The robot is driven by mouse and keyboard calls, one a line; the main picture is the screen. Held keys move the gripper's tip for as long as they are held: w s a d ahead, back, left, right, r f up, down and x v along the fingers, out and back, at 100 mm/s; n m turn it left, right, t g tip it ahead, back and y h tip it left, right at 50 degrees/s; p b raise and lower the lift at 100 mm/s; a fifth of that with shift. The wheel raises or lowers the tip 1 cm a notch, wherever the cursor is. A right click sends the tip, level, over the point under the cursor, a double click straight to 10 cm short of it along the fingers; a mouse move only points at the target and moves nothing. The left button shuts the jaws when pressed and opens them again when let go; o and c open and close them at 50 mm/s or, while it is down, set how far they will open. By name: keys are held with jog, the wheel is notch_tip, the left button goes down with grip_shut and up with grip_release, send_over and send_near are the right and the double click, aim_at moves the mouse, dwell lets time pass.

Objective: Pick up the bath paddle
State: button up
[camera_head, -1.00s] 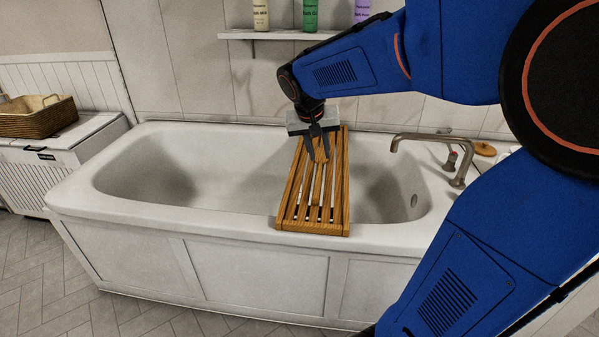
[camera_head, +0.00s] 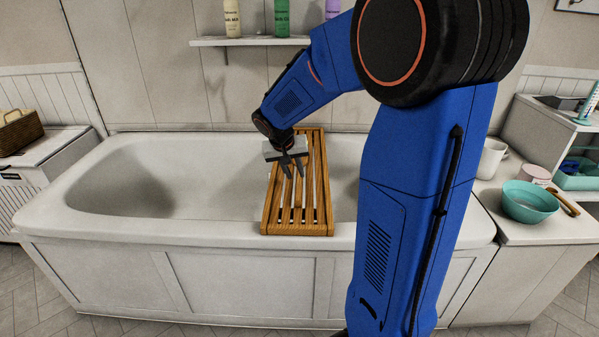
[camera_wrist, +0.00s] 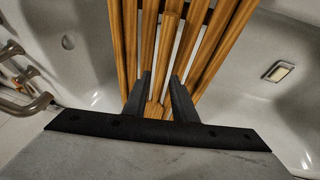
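A long light-wood piece (camera_wrist: 165,55), which looks like the bath paddle, lies along the slats of the wooden bath tray (camera_head: 298,229). In the wrist view its near end sits between my fingers. The tray spans the tub from back to front. My gripper (camera_head: 292,172) points down over the tray's left rear part. In the wrist view my gripper (camera_wrist: 162,85) has its two dark fingers apart, with a gap between them. I cannot tell whether either finger touches the wood. In the head view the paddle is hard to tell from the slats.
The white bathtub (camera_head: 130,235) surrounds the tray. A teal bowl (camera_head: 530,205) and a brown wooden-handled item (camera_head: 566,204) sit on the right counter (camera_head: 530,235). Bottles stand on the wall shelf (camera_head: 250,42). A wicker basket (camera_head: 18,130) is at left. My arm hides the tub's right end.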

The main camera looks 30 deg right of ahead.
aim_at(298, 182)
jog(key=shift+x, duration=3.2)
grip_shut()
